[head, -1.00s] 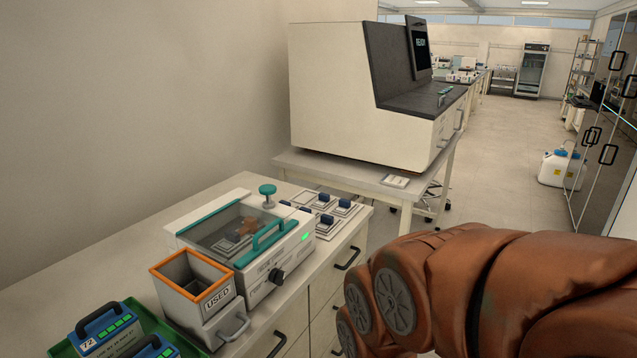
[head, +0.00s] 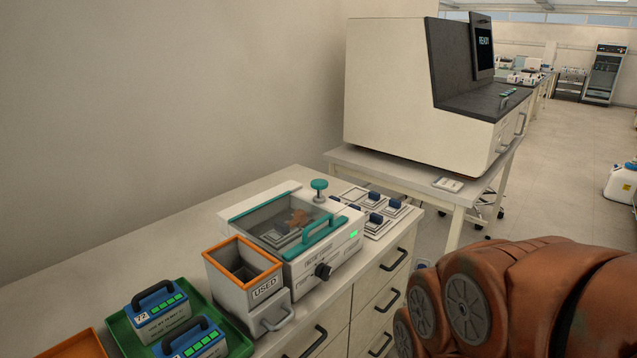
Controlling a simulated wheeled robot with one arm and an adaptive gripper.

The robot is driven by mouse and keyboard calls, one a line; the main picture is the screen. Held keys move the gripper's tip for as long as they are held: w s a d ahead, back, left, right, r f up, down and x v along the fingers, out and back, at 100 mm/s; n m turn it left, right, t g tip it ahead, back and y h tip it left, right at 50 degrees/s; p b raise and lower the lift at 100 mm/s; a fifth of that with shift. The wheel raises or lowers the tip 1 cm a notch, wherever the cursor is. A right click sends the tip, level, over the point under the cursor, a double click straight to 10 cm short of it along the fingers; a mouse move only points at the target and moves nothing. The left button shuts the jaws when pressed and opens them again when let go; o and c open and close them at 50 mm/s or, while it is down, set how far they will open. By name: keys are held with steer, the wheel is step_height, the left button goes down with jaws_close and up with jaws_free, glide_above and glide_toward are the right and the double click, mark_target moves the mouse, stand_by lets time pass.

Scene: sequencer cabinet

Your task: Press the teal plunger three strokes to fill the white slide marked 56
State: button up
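The teal plunger (head: 319,189) stands upright at the back right corner of the white bench device (head: 345,240). The device has a teal-edged clear lid with a teal handle (head: 322,232) and a lit green indicator. My orange-brown arm fills the lower right, apart from the device. My gripper is not in view.
An orange-rimmed bin marked USED (head: 266,289) stands left of the device. A green tray (head: 126,333) holds blue-and-white cartridges, one marked 72. A large white machine (head: 388,95) reading READY stands on a table behind. Open floor (head: 575,160) lies to the right.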

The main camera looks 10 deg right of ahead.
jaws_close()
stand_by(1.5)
